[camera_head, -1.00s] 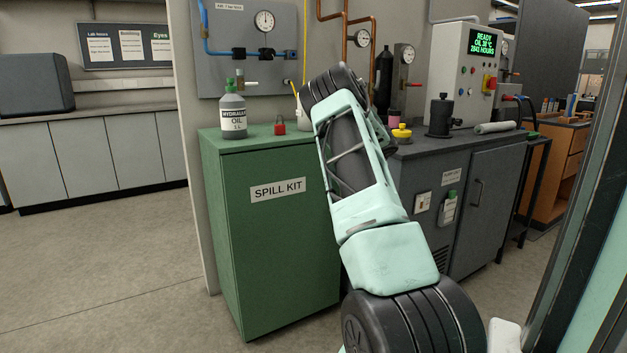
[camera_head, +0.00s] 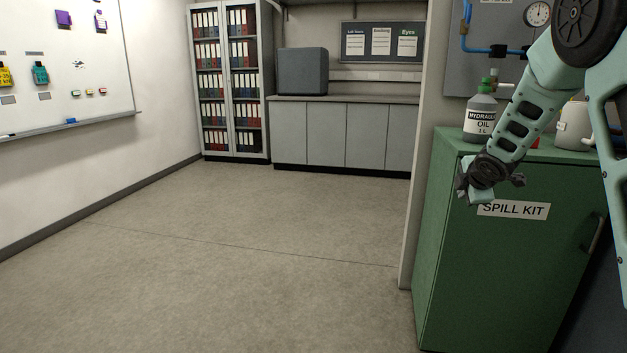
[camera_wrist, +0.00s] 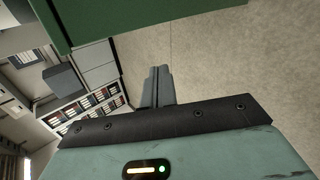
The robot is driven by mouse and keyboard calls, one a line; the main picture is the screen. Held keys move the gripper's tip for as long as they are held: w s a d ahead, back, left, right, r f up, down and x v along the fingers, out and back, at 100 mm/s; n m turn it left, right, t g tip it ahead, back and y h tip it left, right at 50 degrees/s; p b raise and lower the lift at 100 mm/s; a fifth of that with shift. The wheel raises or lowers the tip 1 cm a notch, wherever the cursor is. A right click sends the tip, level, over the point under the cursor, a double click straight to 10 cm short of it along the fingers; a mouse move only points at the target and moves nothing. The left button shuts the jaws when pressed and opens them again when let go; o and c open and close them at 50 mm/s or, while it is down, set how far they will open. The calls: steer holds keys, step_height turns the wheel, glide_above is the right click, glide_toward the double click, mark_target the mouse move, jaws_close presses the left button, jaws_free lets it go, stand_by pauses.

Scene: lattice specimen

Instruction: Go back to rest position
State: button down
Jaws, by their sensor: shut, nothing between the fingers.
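My gripper (camera_head: 467,187) hangs at the end of my pale green arm on the right of the head view. It is in front of the green spill kit cabinet (camera_head: 470,270), left of its label. In the wrist view the fingers (camera_wrist: 157,87) are together and empty, with grey floor beyond them. I cannot tell the distance between the gripper and the cabinet front.
A hydraulic oil bottle (camera_head: 481,112) stands on the cabinet top, close behind my arm. A whiteboard (camera_head: 60,70) is on the left wall. A binder shelf (camera_head: 265,80) and low cupboards (camera_head: 340,135) stand at the back. The floor (camera_head: 250,250) between is clear.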

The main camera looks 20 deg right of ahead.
steer(key=s+a+f+m+g+y, duration=0.1)
steer(key=s+a, duration=0.2)
steer(key=a, duration=0.7)
steer(key=s+a+m+g+y, duration=0.15)
steer(key=s+a, duration=0.25)
steer(key=a, duration=0.6)
steer(key=s+a+f+m+g+y, duration=0.1)
steer(key=s+a+m+y, duration=0.15)
steer(key=a, duration=0.75)
steer(key=s+a+f+m+g, duration=0.1)
steer(key=s+a+g, duration=0.1)
steer(key=s+a, duration=0.5)
steer(key=s+a+g, duration=0.1)
steer(key=s+a, duration=0.2)
steer(key=s, duration=0.9)
steer(key=s+a+f+m+g, duration=0.15)
steer(key=s+a, duration=0.25)
steer(key=s, duration=0.5)
step_height(320, 180, up, 22)
steer(key=p, duration=2)
steer(key=shift+s+a+f+n+g+p, duration=0.2)
steer(key=shift+n+g+p, duration=0.1)
steer(key=shift+n+p, duration=0.1)
